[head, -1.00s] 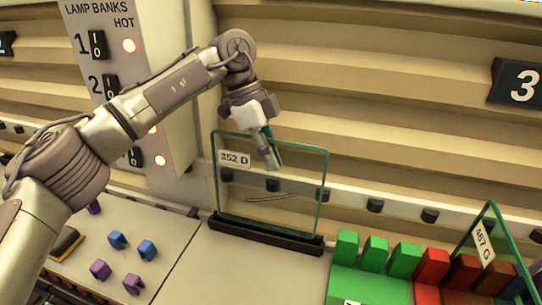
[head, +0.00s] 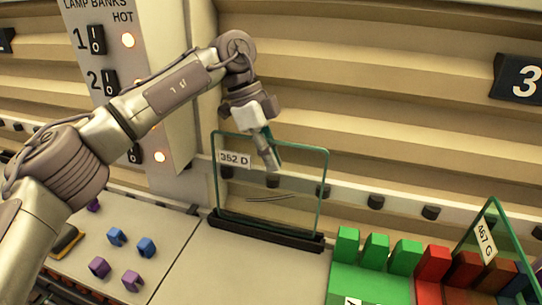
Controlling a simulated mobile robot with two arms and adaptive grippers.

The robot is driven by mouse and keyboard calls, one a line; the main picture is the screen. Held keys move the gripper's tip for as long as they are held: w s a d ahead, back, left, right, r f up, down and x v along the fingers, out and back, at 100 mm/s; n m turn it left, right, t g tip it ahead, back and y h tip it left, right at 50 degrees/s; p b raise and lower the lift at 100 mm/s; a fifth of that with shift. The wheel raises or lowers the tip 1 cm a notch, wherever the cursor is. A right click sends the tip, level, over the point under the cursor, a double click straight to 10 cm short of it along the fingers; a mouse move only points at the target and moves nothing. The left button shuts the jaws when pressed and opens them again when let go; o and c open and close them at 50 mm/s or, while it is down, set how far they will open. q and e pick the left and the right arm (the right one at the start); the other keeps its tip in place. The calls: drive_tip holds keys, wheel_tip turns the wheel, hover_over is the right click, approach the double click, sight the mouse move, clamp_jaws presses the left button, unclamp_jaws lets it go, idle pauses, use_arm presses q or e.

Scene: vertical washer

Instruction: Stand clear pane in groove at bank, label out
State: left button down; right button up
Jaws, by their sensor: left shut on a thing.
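The clear pane (head: 296,180) has a green edge and stands upright with its lower edge at the black grooved bar (head: 265,235) in the head view. Its label "352 D" (head: 235,159) faces me at the upper left corner. A dark curved mark shows low on the pane. My left gripper (head: 270,160) is shut on the pane's top edge near the middle. Whether the lower edge is fully seated in the groove is hard to tell. My right gripper is not in view.
A second pane labelled "467 G" (head: 485,235) leans at the right, by green blocks (head: 376,252) and red blocks (head: 432,262). Blue and purple clips (head: 117,237) lie on the bench at left. The lamp bank panel (head: 165,110) stands behind my left arm. The bench in front of the bar is clear.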

use_arm(q)
drive_tip(key=shift+s+f+b, duration=0.1)
drive_tip(key=shift+f+b, duration=0.55)
drive_tip(key=shift+f, duration=0.15)
idle(0.9)
drive_tip(key=shift+w+d+p, duration=0.1)
drive_tip(key=shift+w+p, duration=0.2)
drive_tip(key=shift+p, duration=0.05)
idle(0.9)
drive_tip(key=c, duration=1.2)
unclamp_jaws()
drive_tip(key=shift+s, duration=0.1)
drive_tip(key=shift+c, duration=0.2)
drive_tip(key=shift+f, duration=0.2)
drive_tip(key=v, duration=1.2)
drive_tip(key=shift+r, duration=0.1)
